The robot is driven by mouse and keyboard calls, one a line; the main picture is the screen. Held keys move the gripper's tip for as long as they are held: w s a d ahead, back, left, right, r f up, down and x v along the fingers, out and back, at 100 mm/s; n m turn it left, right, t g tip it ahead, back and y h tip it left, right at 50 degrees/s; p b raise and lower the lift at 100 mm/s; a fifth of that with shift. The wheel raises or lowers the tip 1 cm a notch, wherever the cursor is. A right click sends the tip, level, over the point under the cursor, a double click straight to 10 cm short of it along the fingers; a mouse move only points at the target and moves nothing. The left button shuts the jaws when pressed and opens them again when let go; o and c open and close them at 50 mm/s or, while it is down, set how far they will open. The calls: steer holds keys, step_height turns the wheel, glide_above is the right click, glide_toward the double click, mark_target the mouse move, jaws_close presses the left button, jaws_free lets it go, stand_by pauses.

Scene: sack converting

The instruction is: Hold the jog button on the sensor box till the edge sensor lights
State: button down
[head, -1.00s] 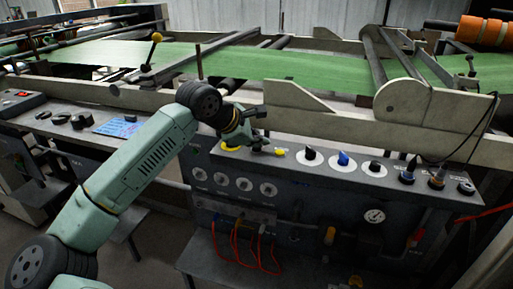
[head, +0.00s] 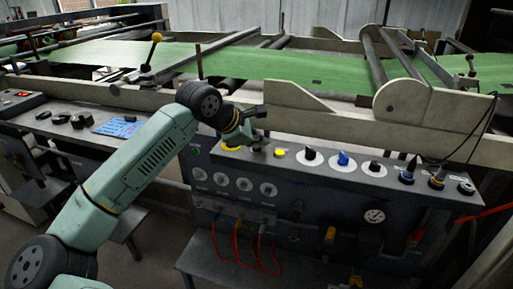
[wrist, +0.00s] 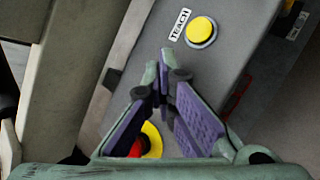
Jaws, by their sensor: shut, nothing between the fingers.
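My gripper (wrist: 166,85) is shut and empty, its purple-padded fingers over the grey sensor box (wrist: 215,85) in the wrist view. A yellow button (wrist: 201,31) with a TEACH label (wrist: 180,24) sits beyond the fingertips, apart from them in the picture. A red button (wrist: 136,148) on a yellow ring (wrist: 153,138) is partly hidden behind the fingers. No button marked as jog is readable, and contact with the box cannot be told. In the head view my gripper (head: 257,147) is low at the panel top, left of the yellow button (head: 280,153). I cannot pick out a lit edge sensor.
Several knobs, including a blue one (head: 343,158), line the panel top to the right. A pale beam (head: 330,125) runs close behind my gripper. The green web (head: 290,66) lies beyond it and carries a small dark mark (head: 316,82). Red cables (head: 237,245) hang below.

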mark_target(258, 150)
steer(key=shift+r, duration=0.1)
stand_by(0.3)
steer(key=shift+r+p, duration=0.3)
steer(key=shift+r, duration=0.45)
steer(key=shift+r+p, duration=1.25)
steer(key=shift+r, duration=1.3)
